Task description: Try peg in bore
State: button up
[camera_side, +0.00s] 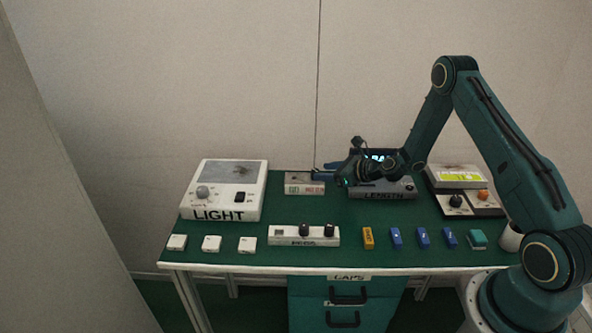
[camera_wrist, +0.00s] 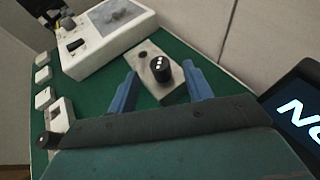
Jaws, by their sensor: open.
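A grey block (camera_wrist: 172,88) lies under my gripper in the wrist view, with one open dark bore (camera_wrist: 143,54). A black peg (camera_wrist: 162,67) with white dots on top stands at the block's other end; how deep it sits is hidden. My gripper (camera_wrist: 160,73) is open, with blue fingers on either side of the peg and gaps visible. In the side view the block (camera_side: 303,189) has green and red labels, and my gripper (camera_side: 322,179) is over its right end, hiding the peg. A white rack (camera_side: 286,241) holds two black pegs (camera_side: 304,230) beside an empty-looking square.
A white LIGHT box (camera_side: 246,203) stands left. A grey LENGTH unit (camera_side: 398,190) with a lit screen is close right of my gripper. White tiles (camera_side: 212,243) and blue blocks (camera_side: 422,237) line the front. The green table (camera_side: 345,215) is clear between block and rack.

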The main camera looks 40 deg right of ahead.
aim_at(315, 170)
jog(key=shift+w+a+f, duration=0.1)
jog(key=shift+w+f, duration=0.05)
jog(key=shift+w, duration=0.25)
jog(key=shift+w, duration=0.1)
jog(key=shift+x, duration=2.55)
jog(key=shift+c, duration=0.4)
grip_shut()
notch_tip(315, 170, up, 20)
